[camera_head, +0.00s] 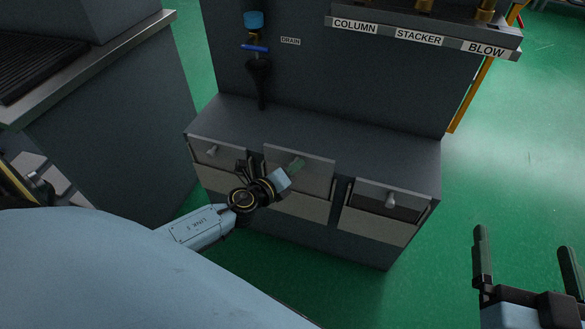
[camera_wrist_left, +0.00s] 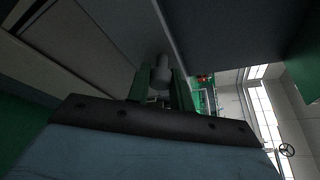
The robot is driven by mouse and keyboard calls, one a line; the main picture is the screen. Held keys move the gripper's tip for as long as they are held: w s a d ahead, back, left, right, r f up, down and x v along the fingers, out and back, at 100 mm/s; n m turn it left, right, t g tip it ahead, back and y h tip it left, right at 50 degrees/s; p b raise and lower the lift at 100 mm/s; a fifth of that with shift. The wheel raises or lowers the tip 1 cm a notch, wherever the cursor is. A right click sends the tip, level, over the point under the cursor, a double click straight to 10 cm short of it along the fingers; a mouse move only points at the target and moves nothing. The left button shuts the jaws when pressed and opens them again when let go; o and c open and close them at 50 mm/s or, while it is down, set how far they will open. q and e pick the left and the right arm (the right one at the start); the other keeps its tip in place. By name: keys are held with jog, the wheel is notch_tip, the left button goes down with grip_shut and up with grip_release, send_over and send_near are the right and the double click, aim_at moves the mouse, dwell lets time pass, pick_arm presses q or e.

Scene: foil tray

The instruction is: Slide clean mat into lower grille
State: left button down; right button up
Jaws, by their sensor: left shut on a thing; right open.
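My left gripper (camera_head: 295,166) is at the middle front panel (camera_head: 313,179) of the grey cabinet. In the left wrist view its green fingers (camera_wrist_left: 160,88) are shut on a grey knob (camera_wrist_left: 161,70); in the head view the gripper covers that knob. My right gripper (camera_head: 527,264) is open and empty over the green floor at the lower right. I cannot make out a clean mat in either view. No lower grille can be identified for sure.
The left panel (camera_head: 228,158) and right panel (camera_head: 373,203) carry knobs too. A drain valve (camera_head: 257,48) and pipe stand above the cabinet ledge (camera_head: 330,130). A grey bench (camera_head: 110,120) with a dark ribbed top (camera_head: 40,62) stands left.

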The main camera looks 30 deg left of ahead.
pick_arm(q)
notch_tip(320, 180, up, 21)
jog(key=p, duration=2)
dwell(0.4)
jog(key=s+d+b, duration=0.1)
jog(key=s+d, duration=0.1)
jog(key=s, duration=0.7)
jog(key=shift+s+d, duration=0.15)
jog(key=shift+s, duration=0.2)
dwell(0.4)
